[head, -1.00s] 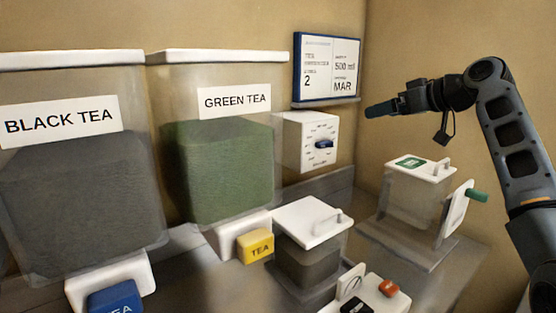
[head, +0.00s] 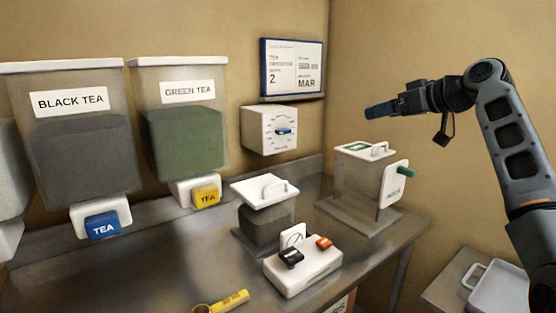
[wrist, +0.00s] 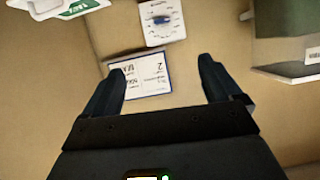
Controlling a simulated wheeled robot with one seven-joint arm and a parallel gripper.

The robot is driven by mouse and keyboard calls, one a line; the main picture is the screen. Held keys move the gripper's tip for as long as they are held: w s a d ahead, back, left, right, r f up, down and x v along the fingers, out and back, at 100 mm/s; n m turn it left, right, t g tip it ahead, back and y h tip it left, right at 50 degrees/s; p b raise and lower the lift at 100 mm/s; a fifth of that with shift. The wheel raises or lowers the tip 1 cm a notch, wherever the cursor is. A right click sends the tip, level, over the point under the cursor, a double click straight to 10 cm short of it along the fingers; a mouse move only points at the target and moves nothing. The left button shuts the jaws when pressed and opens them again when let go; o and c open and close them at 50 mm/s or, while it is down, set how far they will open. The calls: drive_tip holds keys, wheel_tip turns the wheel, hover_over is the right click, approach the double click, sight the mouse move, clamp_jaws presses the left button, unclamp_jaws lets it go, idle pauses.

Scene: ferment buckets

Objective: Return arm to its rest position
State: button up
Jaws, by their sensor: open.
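My gripper (head: 380,110) is raised in the head view, above and to the right of the counter, pointing left. In the wrist view my gripper (wrist: 166,84) has its two dark fingers spread apart with nothing between them. My arm bends down from it along the right side of the head view. Behind the fingers, in the wrist view, the wall sign (wrist: 140,78) and the white dial box (wrist: 162,22) show upside down. The gripper touches nothing that I can see.
The black tea dispenser (head: 88,103) and green tea dispenser (head: 188,94) stand at left. A lidded container (head: 264,222), a bucket with a green tap (head: 360,187) and a white switch box (head: 303,272) stand on the counter (head: 165,268). A white tray (head: 500,288) is at lower right.

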drive_tip(key=s+a+f+m+t+h+b, duration=0.1)
drive_tip(key=s+a+f+m, duration=0.15)
drive_tip(key=f, duration=1.05)
drive_tip(key=s+a+f+m+h+b, duration=0.1)
drive_tip(key=s+f, duration=0.3)
drive_tip(key=f, duration=0.9)
drive_tip(key=s+a+f+m+t+h+b, duration=0.1)
drive_tip(key=s+a+f+m+h+b, duration=0.15)
drive_tip(key=s+f, duration=1.5)
drive_tip(key=s+f+m+t+h+b, duration=0.1)
drive_tip(key=s+f+h, duration=0.15)
drive_tip(key=s, duration=0.95)
drive_tip(key=s+f+m+h+b, duration=0.15)
drive_tip(key=s+f, duration=0.25)
drive_tip(key=s, duration=0.9)
drive_tip(key=s+r+n+b, duration=0.1)
drive_tip(key=s+r, duration=0.4)
drive_tip(key=s, duration=0.4)
drive_tip(key=s+d+r+t+b, duration=0.1)
drive_tip(key=s+r+b, duration=0.1)
drive_tip(key=s+r, duration=0.4)
drive_tip(key=s, duration=0.3)
drive_tip(key=shift+s+d+r+n, duration=0.15)
drive_tip(key=shift+s+r+n, duration=0.05)
drive_tip(key=shift+s+n, duration=0.2)
